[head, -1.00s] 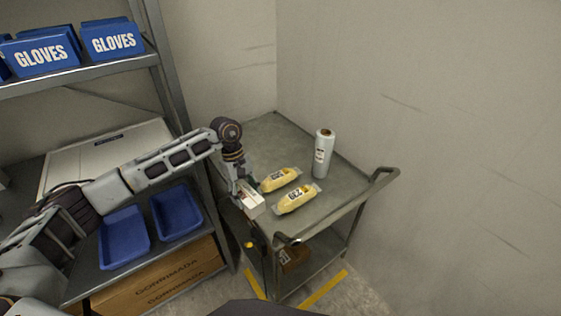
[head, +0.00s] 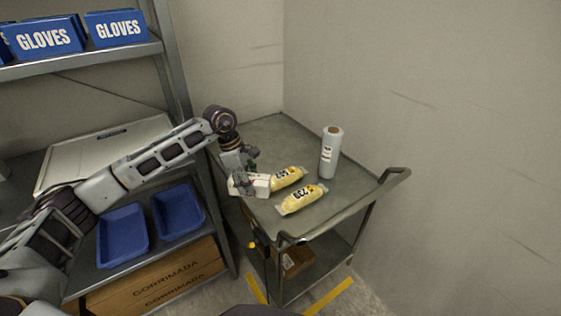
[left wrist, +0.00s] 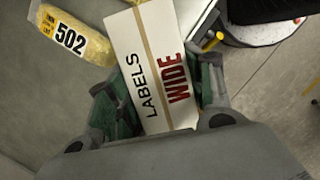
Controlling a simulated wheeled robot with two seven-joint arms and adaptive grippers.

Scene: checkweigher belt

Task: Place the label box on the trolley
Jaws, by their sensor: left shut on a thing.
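The label box (left wrist: 150,65) is white with a tan stripe and reads "LABELS WIDE" in the left wrist view. My left gripper (left wrist: 155,95) is shut on it, with green-lined fingers on both sides. In the head view the label box (head: 257,184) is at the near left edge of the trolley's top shelf, held by my left gripper (head: 243,178). I cannot tell whether it touches the shelf. The trolley (head: 335,208) is grey metal with a top and a lower shelf. My right gripper is not in view.
Two yellow packs (head: 288,178) (head: 303,199) lie on the trolley close to the box. A white film roll (head: 331,152) stands behind them. The back of the top shelf is clear. A shelf rack with blue trays (head: 178,211) stands at left.

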